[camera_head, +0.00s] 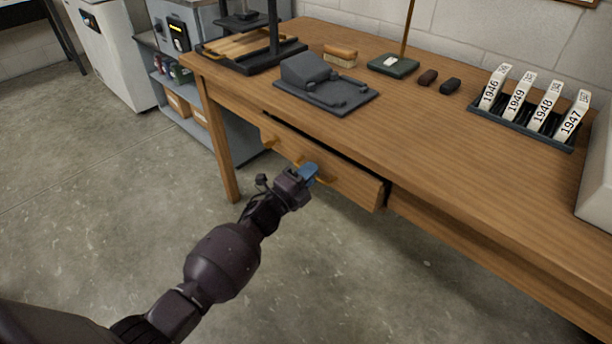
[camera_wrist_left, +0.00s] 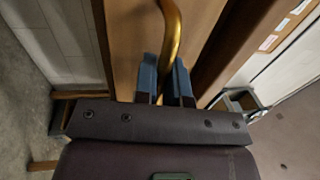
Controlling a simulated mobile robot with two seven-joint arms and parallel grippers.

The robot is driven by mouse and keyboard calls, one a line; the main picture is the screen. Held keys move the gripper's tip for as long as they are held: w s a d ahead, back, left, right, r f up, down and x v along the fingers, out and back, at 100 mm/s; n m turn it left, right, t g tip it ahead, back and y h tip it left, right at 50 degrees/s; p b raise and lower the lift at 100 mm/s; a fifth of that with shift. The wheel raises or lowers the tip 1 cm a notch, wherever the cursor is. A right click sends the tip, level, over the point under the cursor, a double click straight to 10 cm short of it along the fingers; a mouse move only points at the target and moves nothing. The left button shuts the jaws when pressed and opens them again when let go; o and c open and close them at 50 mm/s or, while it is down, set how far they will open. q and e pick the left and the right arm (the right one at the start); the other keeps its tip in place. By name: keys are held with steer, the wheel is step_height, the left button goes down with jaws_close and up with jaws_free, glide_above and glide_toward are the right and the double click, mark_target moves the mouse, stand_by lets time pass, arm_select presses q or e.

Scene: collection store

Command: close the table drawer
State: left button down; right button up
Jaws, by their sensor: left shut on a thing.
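The wooden table drawer (camera_head: 355,187) is pulled out a little, with a dark gap between its front and the table's edge. My left gripper (camera_head: 310,174) is at the drawer front, its blue fingers shut on the brass handle. In the left wrist view, the curved brass handle (camera_wrist_left: 172,32) passes between the two blue fingertips (camera_wrist_left: 165,72), with the drawer's wooden front (camera_wrist_left: 130,35) behind it. The inside of the drawer is hidden. My right gripper is not in view.
The wooden table (camera_head: 430,135) holds a dark grey device (camera_head: 320,85), a black stand (camera_head: 260,50), a brush (camera_head: 340,57) and a rack of year-labelled cards (camera_head: 525,120). A grey shelf unit (camera_head: 185,112) stands behind the left table leg (camera_head: 218,140). The floor in front is clear.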

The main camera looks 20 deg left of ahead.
arm_select(q)
steer(key=x, duration=0.3)
steer(key=shift+f+b, duration=0.15)
steer(key=shift+b, duration=0.2)
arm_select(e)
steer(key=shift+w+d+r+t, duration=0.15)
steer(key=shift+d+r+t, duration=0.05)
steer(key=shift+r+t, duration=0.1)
arm_select(q)
steer(key=c, duration=1.2)
jaws_free()
steer(key=shift+w+d+f, duration=0.1)
steer(key=shift+w, duration=0.05)
steer(key=shift+c, duration=0.2)
steer(key=shift+o, duration=0.2)
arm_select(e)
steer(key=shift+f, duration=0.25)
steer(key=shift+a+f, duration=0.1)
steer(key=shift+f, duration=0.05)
